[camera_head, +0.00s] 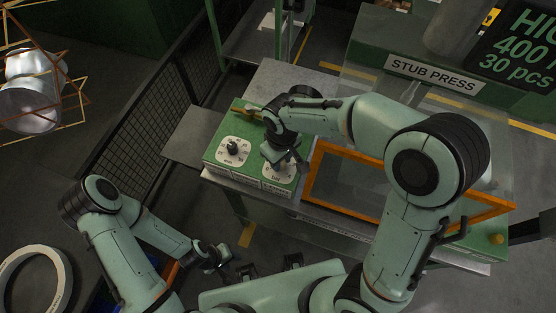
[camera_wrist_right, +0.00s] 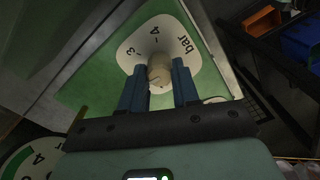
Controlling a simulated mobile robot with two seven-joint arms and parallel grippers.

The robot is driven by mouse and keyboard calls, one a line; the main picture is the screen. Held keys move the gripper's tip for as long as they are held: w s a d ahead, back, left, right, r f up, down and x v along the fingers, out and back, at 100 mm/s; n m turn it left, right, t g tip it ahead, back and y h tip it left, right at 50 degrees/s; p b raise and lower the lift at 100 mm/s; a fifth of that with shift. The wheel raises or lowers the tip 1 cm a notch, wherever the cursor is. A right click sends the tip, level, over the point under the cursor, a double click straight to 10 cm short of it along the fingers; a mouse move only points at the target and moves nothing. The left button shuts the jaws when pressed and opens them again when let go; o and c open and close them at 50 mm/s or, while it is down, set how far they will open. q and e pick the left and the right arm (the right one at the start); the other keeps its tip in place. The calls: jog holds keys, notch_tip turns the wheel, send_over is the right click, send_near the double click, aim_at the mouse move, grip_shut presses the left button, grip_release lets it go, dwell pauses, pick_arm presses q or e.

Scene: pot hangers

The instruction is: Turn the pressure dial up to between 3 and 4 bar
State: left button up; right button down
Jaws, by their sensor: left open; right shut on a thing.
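The right-hand dial (camera_head: 277,178) on the green panel has a white plate, partly covered by my right gripper (camera_head: 285,160). In the right wrist view its white plate (camera_wrist_right: 133,48) carries the marks 3, 4 and "bar". My right gripper (camera_wrist_right: 159,86) is shut on the dial's pale knob (camera_wrist_right: 159,68), with one dark finger on each side. The knob's pointer cannot be made out. My left gripper (camera_head: 224,257) is open, low in the head view and away from the panel.
A second dial (camera_head: 233,150) with a dark knob sits on the green panel (camera_head: 212,160), left of my right gripper. An orange-edged clear guard (camera_head: 310,177) stands close to the right. A mesh fence (camera_head: 135,130) runs along the left.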

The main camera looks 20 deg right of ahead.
jog(key=d+m, duration=0.1)
jog(key=w+m, duration=0.1)
jog(key=shift+d+r+m, duration=0.15)
jog(key=shift+d+m, duration=0.2)
jog(key=shift+m, duration=0.05)
jog(key=c, duration=1.9)
grip_release()
jog(key=shift+s+m, duration=0.1)
jog(key=shift+m, duration=0.8)
jog(key=m, duration=0.4)
jog(key=shift+a+m, duration=0.1)
jog(key=shift+m, duration=0.2)
grip_shut()
jog(key=m, duration=0.5)
jog(key=shift+m, duration=0.4)
jog(key=o, duration=1.1)
grip_release()
jog(key=shift+s+f, duration=0.1)
jog(key=shift+f, duration=0.1)
jog(key=shift+d, duration=0.25)
pick_arm(q)
jog(key=shift+w+d, duration=0.1)
jog(key=shift+d, duration=0.25)
jog(key=shift+a+r, duration=0.1)
pick_arm(e)
jog(key=shift+a, duration=0.3)
